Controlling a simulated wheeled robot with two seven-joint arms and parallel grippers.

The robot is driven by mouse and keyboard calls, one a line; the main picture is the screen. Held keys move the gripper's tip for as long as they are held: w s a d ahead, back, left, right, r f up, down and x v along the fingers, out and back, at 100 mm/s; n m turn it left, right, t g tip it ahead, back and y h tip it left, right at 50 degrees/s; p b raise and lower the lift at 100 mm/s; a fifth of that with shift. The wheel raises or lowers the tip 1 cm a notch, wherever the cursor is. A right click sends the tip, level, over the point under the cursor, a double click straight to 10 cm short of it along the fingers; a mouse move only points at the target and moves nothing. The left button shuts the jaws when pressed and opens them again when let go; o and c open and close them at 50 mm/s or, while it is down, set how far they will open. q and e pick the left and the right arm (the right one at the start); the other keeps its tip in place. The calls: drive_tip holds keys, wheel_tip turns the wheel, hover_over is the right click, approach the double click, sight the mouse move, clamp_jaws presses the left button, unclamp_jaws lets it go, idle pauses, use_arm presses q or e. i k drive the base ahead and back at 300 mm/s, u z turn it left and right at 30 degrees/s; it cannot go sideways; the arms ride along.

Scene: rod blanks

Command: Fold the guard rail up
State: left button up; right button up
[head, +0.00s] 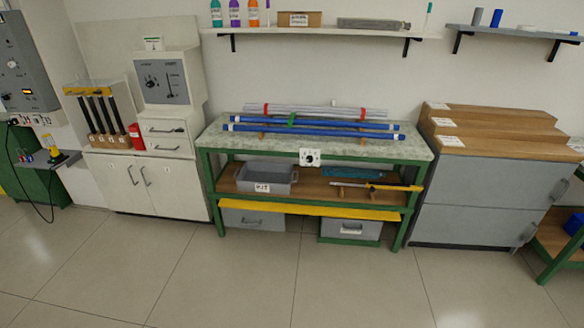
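A long yellow bar (310,209), which looks like the guard rail, runs level across the front of the green-framed workbench (214,166). It sits low, just below the wooden lower shelf (310,188) and above the grey drawers. Its hinges or pivots cannot be made out. Neither of my grippers is in view.
Blue rods (310,131) and grey rods (330,111) lie on the benchtop. A grey bin (266,180) and a yellow-handled tool (395,187) lie on the lower shelf. A white cabinet (150,182) and grey cabinet (480,205) flank the bench. The tiled floor in front is clear.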

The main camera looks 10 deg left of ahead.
sight(307, 210)
drive_tip(key=z, duration=0.55)
drive_tip(key=i, duration=0.65)
drive_tip(key=z, duration=0.95)
drive_tip(key=i, duration=0.95)
drive_tip(key=u, duration=0.6)
drive_tip(key=i, duration=1)
drive_tip(key=u, duration=0.85)
